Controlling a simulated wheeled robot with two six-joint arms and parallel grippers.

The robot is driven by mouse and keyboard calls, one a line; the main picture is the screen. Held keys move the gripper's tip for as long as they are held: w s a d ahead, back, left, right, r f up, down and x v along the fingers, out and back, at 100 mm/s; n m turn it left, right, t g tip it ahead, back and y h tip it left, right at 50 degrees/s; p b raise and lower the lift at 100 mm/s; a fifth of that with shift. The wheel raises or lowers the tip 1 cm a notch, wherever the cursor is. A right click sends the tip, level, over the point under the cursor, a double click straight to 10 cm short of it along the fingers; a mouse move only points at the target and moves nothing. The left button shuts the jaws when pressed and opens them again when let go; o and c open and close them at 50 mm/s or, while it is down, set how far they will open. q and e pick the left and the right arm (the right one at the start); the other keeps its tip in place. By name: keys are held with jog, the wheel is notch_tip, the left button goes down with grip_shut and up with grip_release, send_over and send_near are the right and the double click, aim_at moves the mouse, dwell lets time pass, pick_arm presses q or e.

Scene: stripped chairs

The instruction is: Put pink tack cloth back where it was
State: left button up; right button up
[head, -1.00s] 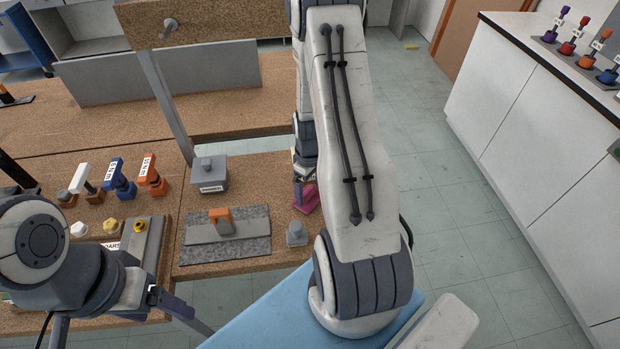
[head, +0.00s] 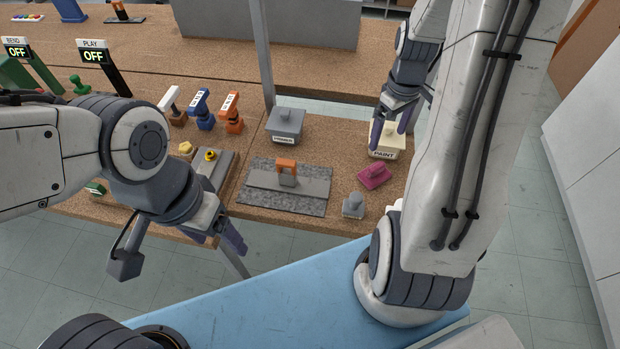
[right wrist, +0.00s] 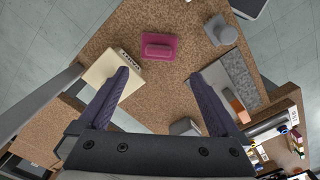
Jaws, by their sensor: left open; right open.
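The pink tack cloth (head: 374,176) is a flat pink block with a raised grip. It lies on the cork tabletop near the right edge, in front of the cream PAINT box (head: 386,141). It also shows whole in the right wrist view (right wrist: 158,47), beyond the fingertips. My right gripper (head: 390,135) is open and empty, its fingers above the PAINT box. In the right wrist view its fingers (right wrist: 160,80) are spread wide with nothing between. My left gripper (head: 222,232) is open and empty by the front edge of the bench.
A small grey knobbed piece (head: 353,206) stands at the front edge. An orange-handled block (head: 287,172) sits on a grey mat (head: 290,200). A grey lidded box (head: 286,126) stands behind it, near a grey post. Bare cork lies left of the pink cloth.

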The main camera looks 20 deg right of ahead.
jog(key=s+a+r+n, duration=0.1)
jog(key=a+r, duration=0.2)
jog(key=a, duration=0.6)
jog(key=a+r+n, duration=0.1)
jog(key=a+r, duration=0.1)
jog(key=a, duration=0.6)
jog(key=s+a+r+n+y, duration=0.1)
jog(key=s+a+r+n, duration=0.1)
jog(key=s+a, duration=1.1)
jog(key=shift+s+a+r, duration=0.3)
jog(key=shift+s+r, duration=0.6)
jog(key=shift+s, duration=0.15)
